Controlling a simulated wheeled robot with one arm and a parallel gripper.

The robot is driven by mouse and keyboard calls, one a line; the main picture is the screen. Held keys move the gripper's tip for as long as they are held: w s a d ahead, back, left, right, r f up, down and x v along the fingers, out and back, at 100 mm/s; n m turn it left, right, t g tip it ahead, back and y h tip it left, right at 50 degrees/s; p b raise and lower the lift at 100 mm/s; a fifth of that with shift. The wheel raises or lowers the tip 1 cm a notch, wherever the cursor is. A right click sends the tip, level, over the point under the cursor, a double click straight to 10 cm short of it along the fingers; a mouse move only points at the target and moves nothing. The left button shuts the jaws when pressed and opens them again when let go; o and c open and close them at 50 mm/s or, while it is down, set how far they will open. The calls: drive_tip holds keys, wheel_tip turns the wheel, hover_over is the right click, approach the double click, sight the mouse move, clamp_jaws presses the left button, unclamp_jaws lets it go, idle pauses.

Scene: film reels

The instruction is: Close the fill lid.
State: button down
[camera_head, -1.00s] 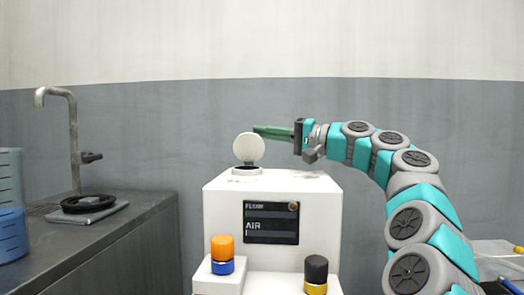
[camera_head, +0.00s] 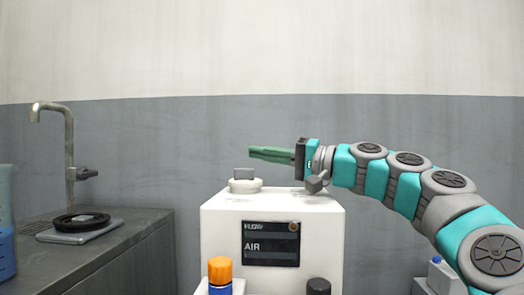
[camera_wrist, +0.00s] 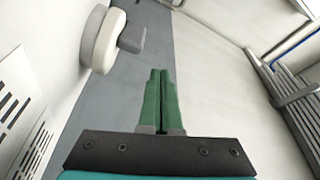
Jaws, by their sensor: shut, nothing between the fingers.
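The fill lid (camera_head: 246,187) is a white disc lying flat over the fill opening on top of the white machine (camera_head: 220,225). A small grey tab (camera_head: 244,174) stands up from it. My gripper (camera_head: 252,153) is above the lid, with its green fingers together and empty, pointing left. A gap shows between the fingers and the tab. In the wrist view the fingers (camera_wrist: 160,73) are side by side, and the lid (camera_wrist: 103,42) and its grey tab are at the upper left, apart from them. The rim under the lid is mostly hidden.
On the left, a dark counter (camera_head: 125,235) holds a tap (camera_head: 70,150), a scale with a black ring (camera_head: 80,222) and a blue container (camera_head: 5,245). Space above the machine is open.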

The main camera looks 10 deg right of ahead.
drive_tip(key=shift+s+a+f, duration=0.25)
drive_tip(key=shift+s+f, duration=0.25)
drive_tip(key=shift+s, duration=0.05)
drive_tip(key=shift+s+d, duration=0.1)
idle(0.4)
